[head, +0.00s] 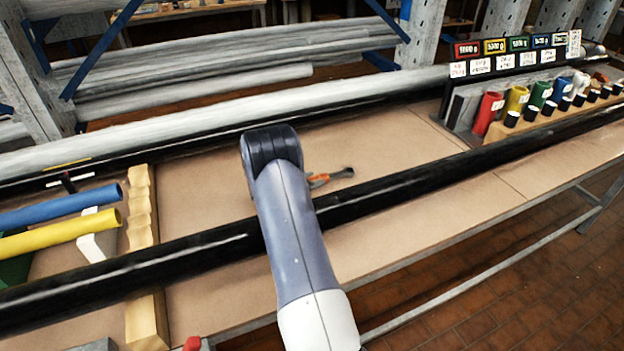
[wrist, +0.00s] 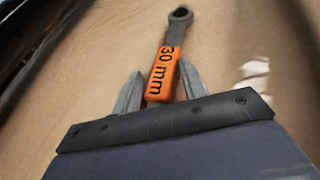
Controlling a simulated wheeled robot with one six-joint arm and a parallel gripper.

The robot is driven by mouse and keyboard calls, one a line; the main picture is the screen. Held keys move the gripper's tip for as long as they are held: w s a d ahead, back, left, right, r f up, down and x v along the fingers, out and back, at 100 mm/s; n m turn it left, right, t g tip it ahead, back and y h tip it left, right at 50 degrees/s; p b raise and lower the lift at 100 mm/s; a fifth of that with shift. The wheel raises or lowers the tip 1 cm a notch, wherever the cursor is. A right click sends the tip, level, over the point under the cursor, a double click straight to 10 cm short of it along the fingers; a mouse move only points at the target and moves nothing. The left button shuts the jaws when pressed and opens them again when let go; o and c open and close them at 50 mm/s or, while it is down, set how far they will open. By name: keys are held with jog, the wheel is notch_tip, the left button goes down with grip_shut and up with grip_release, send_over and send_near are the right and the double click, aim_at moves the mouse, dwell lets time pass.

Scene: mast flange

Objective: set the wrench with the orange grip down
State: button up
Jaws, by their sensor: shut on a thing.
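The wrench with the orange grip (wrist: 164,72) has a dark metal shaft and a ring end, and its grip reads "30 mm". My gripper (wrist: 160,84) is shut on the orange grip, with one grey finger on each side of it. In the head view the wrench (head: 330,177) shows just right of my arm, with its ring end to the right.
A black pipe (head: 400,190) runs along the bench in front of the wrench, and a grey pipe (head: 190,125) runs behind. A notched wooden block (head: 142,205) is at left. A rack of coloured cylinders (head: 540,100) is at right. The bench between the pipes is mostly bare.

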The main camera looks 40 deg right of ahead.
jog(key=shift+f+b, duration=0.35)
jog(key=o, duration=1.1)
jog(key=shift+r, duration=0.1)
